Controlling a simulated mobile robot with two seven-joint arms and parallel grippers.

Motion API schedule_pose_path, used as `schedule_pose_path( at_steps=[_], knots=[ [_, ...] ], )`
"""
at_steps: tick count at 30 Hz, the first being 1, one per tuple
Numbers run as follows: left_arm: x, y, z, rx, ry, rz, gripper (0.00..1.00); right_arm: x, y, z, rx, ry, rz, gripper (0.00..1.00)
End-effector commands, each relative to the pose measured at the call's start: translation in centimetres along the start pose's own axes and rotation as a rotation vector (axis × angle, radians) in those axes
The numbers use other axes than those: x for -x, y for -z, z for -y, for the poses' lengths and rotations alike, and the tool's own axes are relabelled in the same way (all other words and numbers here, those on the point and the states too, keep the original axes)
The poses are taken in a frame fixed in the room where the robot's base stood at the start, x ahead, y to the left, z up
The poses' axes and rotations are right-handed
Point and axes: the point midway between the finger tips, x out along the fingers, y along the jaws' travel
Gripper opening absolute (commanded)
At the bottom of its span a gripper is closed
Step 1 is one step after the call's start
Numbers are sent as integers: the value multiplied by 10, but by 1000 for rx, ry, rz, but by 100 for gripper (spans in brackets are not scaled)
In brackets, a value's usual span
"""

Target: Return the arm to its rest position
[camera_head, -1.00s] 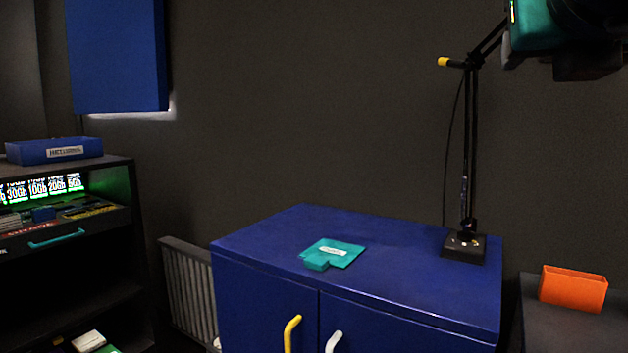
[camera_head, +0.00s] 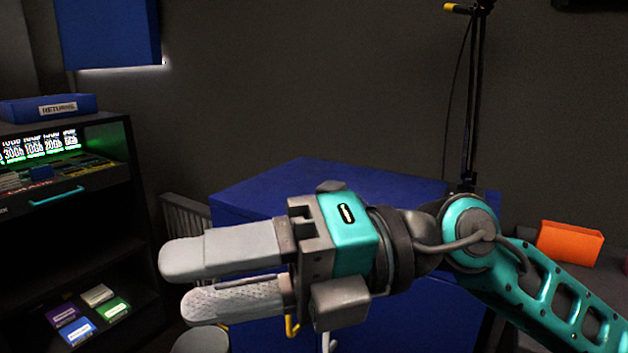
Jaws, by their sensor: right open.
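My right gripper (camera_head: 180,279) reaches in from the right, in front of the blue cabinet (camera_head: 262,186). Its two grey fingers point left and stand apart, with nothing between them. My arm and gripper hide much of the cabinet top, and the teal item that lay there earlier does not show. My left gripper is not in view.
A dark shelf unit (camera_head: 138,215) stands at the left, with a blue returns tray (camera_head: 80,106) on top and several small boxes (camera_head: 98,295) low inside. An orange holder (camera_head: 569,243) sits at the right. A lamp stand (camera_head: 470,100) rises behind the cabinet.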

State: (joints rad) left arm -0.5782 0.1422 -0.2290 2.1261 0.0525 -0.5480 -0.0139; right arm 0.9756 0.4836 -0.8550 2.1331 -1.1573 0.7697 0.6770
Motion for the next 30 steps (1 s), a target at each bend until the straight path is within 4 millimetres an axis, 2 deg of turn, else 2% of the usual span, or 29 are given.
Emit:
schedule_pose_path(
  at_steps=[1,4,8,11,14,17,20,21,24,27,30],
  knots=[
    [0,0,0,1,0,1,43,2,-4,-4,-73,-117,43,50],
    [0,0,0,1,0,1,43,14,-18,-10,-202,-324,157,50],
    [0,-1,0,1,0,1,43,43,-44,0,-391,-555,350,50],
    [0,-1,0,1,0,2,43,72,-61,26,-549,-696,527,50],
    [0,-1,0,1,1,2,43,103,-71,67,-720,-801,721,50],
    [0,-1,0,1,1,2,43,133,-69,121,-906,-869,925,50],
    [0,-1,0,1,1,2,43,160,-50,184,-1104,-898,1133,50],
    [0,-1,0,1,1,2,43,168,-38,209,-1186,-898,1215,50],
    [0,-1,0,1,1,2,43,184,2,269,-1389,-875,1402,50],
    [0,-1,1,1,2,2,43,192,47,316,-1569,-830,1548,50],
    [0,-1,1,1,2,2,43,194,94,351,-1728,-772,1663,50]
  ],
)
